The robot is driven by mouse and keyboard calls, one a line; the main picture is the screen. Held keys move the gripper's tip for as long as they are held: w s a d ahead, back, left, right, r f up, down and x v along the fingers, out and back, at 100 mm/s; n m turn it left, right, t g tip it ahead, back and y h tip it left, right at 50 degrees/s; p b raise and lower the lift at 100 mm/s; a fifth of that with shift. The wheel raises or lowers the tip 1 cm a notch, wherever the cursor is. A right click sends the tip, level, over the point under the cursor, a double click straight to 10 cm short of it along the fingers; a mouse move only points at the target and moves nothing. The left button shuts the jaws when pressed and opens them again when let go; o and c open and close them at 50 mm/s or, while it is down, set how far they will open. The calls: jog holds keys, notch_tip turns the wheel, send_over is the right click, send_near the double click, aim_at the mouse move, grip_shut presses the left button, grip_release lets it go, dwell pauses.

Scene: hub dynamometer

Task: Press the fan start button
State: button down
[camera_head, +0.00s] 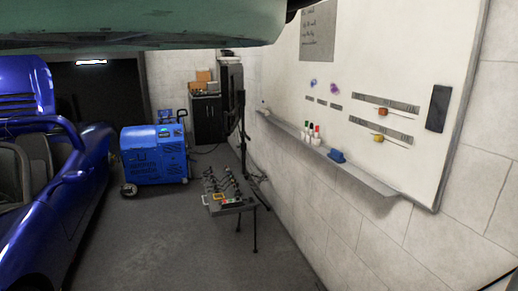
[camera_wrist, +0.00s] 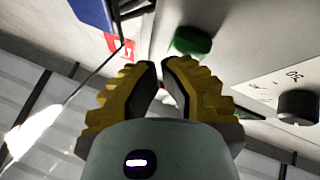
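A green button (camera_wrist: 192,42) stands out from a light panel (camera_wrist: 235,35) in the wrist view, just beyond and slightly right of my fingertips. I see no readable label naming it as the fan start button. My gripper (camera_wrist: 160,64) has yellow ridged fingers with dark inner pads. The tips lie close together with at most a narrow gap, and nothing shows between them. They look apart from the green button, but the exact distance is unclear. The gripper is out of the head view.
A black knob (camera_wrist: 298,106) sits right of my fingers, and a red-and-white label (camera_wrist: 120,46) lies left. In the head view, a blue machine (camera_head: 154,155), a blue car (camera_head: 60,180) and a small tool table (camera_head: 232,205) surround open floor. A whiteboard (camera_head: 400,65) hangs right.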

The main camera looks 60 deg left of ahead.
jog(key=shift+w+b, duration=0.2)
jog(key=shift+b, duration=0.1)
dwell(0.4)
jog(key=shift+s+a, duration=0.15)
jog(key=shift+s, duration=0.5)
jog(key=shift+s, duration=0.1)
jog(key=shift+s+a+b, duration=0.25)
jog(key=shift+s+a, duration=0.05)
jog(key=shift+s, duration=0.6)
jog(key=shift+s+a+b, duration=0.2)
jog(key=shift+s+a, duration=0.1)
jog(key=shift+s, duration=0.65)
jog(key=shift+s+a+b, duration=0.25)
jog(key=shift+s+a, duration=0.05)
jog(key=shift+s, duration=0.6)
